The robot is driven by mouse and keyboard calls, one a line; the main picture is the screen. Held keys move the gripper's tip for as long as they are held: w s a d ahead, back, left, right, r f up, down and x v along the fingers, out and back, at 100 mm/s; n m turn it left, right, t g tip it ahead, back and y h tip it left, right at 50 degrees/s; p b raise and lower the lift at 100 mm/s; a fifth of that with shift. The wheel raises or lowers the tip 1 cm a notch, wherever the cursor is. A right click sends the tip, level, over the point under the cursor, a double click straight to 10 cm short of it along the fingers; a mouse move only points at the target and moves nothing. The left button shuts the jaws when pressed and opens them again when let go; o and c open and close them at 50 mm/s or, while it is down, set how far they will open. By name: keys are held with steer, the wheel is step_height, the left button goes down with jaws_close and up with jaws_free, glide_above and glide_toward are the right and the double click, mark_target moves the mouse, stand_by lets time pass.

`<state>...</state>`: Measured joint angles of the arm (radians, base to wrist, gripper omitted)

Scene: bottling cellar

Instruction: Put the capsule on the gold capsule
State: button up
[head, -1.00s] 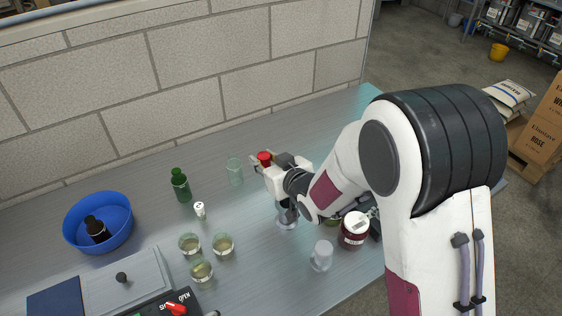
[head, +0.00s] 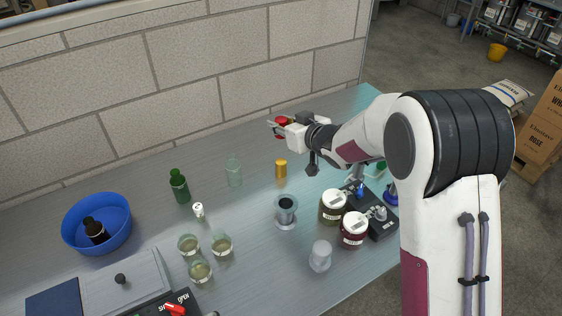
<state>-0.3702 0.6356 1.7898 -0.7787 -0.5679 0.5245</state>
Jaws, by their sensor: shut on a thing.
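My gripper (head: 275,128) is shut on a red capsule (head: 282,121) and holds it in the air toward the back of the table. The gold capsule (head: 281,169) stands upright on the table, below and slightly in front of the gripper in the picture. The red capsule is apart from the gold one. The fingers and wrist partly hide the red capsule.
Two lidded jars (head: 333,206) are to the right. Several glasses (head: 222,243), a dark green bottle (head: 180,186) and a blue bowl (head: 97,224) are left.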

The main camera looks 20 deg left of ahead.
stand_by(0.4)
glide_above(281, 162)
steer(key=shift+w+f, duration=0.1)
steer(key=shift+f, duration=3.05)
steer(key=shift+f, duration=1.85)
steer(key=shift+f, duration=0.1)
steer(key=o, duration=0.6)
steer(key=shift+o, duration=0.2)
steer(key=v, duration=1.2)
